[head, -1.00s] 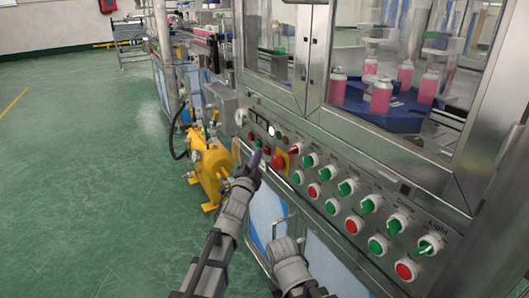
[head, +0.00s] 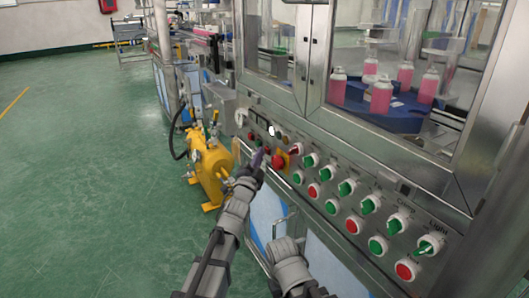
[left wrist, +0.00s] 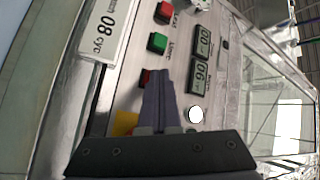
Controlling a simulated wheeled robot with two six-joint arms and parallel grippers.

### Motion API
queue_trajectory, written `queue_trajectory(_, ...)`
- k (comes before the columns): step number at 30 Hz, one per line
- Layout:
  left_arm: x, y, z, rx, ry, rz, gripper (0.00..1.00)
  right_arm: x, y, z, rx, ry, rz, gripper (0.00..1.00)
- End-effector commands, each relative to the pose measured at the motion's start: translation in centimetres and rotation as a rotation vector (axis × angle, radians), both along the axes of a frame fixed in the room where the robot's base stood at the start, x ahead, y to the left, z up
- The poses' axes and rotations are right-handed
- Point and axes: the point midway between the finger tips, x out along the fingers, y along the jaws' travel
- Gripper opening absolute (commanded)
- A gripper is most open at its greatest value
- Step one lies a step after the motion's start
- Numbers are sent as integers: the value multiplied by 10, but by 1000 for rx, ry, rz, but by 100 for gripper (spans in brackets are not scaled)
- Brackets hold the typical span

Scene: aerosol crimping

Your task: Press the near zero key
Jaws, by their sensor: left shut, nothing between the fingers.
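My left gripper (head: 258,160) is shut and empty, with its dark purple fingertips at the left end of the steel control panel. In the left wrist view the closed fingertips (left wrist: 158,76) lie over a dark red key (left wrist: 147,77) and partly hide it. Contact cannot be told. A green key (left wrist: 157,43) and a red key (left wrist: 163,12) sit farther along the same row. Two small digital displays (left wrist: 203,42) stand beside the keys. The key labels are too small to read surely. My right gripper is not seen; a grey arm part of mine shows low in the head view.
A red emergency button (head: 278,162) on a yellow plate is close right of my left gripper. Several green and red knobs and buttons (head: 347,187) run right along the panel. A yellow pump (head: 208,168) stands left. Green floor is open at left.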

Motion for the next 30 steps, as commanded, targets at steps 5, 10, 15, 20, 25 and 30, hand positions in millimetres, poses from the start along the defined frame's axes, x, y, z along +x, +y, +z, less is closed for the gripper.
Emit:
queue_trajectory(5,-2,3,0,-1,-1,-1,0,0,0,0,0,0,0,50)
queue_trajectory(10,-7,10,0,0,-1,1,0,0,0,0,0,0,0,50)
queue_trajectory(15,-9,14,0,0,-1,0,0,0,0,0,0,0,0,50)
queue_trajectory(20,-8,14,0,0,-1,-1,0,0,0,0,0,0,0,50)
queue_trajectory(25,-12,19,0,0,-1,1,0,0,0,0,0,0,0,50)
queue_trajectory(30,-21,34,0,0,-1,2,0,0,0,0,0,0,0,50)
